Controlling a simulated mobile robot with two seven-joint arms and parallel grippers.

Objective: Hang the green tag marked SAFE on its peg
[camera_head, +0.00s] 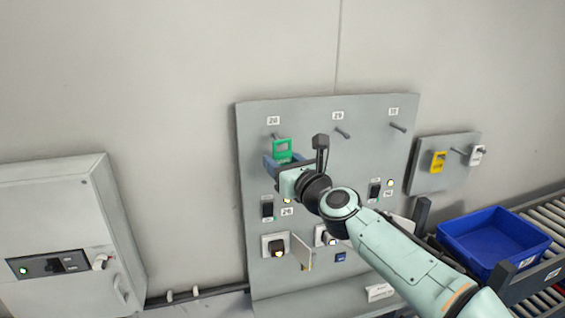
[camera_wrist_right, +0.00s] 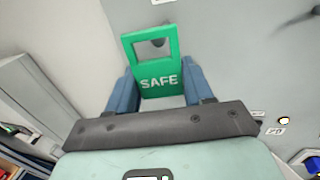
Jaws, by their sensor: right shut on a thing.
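The green tag (camera_head: 283,148) is at the upper left of the grey panel (camera_head: 360,112), just below the label 20. My right gripper (camera_head: 284,160) is shut on its lower part. In the right wrist view the tag (camera_wrist_right: 154,62) reads SAFE and stands upright between the two blue fingers of my gripper (camera_wrist_right: 158,90), with its window at the top. A peg (camera_head: 275,136) shows at the tag's upper left edge in the head view. I cannot tell whether the peg passes through the window. My left gripper is not in view.
Two bare pegs, the middle one (camera_head: 342,132) and the right one (camera_head: 398,127), stick out of the panel. A small board to the right holds a yellow tag (camera_head: 438,162) and a white tag (camera_head: 477,155). A blue bin (camera_head: 495,238) sits by rollers. A grey cabinet (camera_head: 60,190) stands left.

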